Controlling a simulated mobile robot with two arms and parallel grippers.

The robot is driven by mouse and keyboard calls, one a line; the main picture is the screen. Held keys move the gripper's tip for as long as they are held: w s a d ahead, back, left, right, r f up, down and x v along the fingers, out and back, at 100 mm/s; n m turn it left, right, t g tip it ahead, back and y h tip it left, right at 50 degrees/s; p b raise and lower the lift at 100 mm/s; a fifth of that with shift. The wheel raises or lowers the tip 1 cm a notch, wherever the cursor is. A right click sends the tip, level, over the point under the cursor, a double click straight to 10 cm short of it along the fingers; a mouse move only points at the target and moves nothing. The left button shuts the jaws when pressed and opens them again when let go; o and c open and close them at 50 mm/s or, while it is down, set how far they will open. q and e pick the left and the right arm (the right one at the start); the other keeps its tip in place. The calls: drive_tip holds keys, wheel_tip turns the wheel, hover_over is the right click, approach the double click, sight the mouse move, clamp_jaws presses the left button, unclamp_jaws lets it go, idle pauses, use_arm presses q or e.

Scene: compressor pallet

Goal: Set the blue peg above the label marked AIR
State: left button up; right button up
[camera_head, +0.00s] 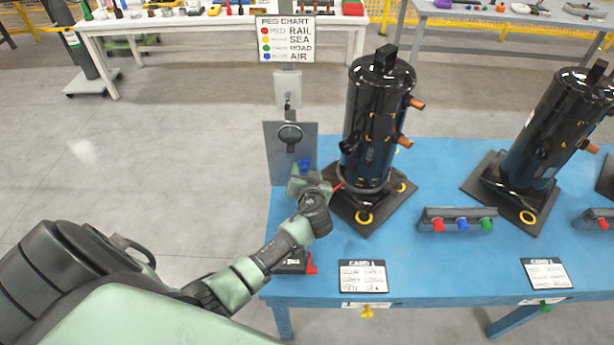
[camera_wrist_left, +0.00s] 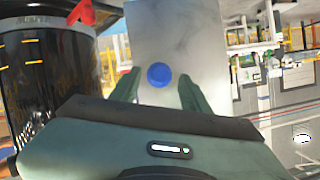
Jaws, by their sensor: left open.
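My left gripper (camera_head: 310,182) is open at the left end of the blue table, in front of an upright grey panel (camera_head: 278,150). A blue peg (camera_head: 305,165) shows just beyond its fingertips, against the panel. In the left wrist view the round end of the blue peg (camera_wrist_left: 159,75) lies between the two spread fingers (camera_wrist_left: 160,90), with the grey panel behind. Whether a finger touches it I cannot tell. The peg chart (camera_head: 286,39) pairs blue with AIR. I cannot make out an AIR label on the table. My right gripper is not in view.
A black compressor (camera_head: 376,120) stands close right of my gripper. A dark rack (camera_head: 455,219) holds red, blue and green pegs. A red piece (camera_head: 311,264) sits by a small dark block. A card (camera_head: 363,276) lies near the front edge; a yellow peg (camera_head: 367,312) is below.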

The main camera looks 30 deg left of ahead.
use_arm(q)
drive_tip(key=shift+w+a+f, duration=0.3)
drive_tip(key=shift+w+a, duration=0.1)
drive_tip(key=shift+w, duration=0.1)
clamp_jaws()
idle(1.4)
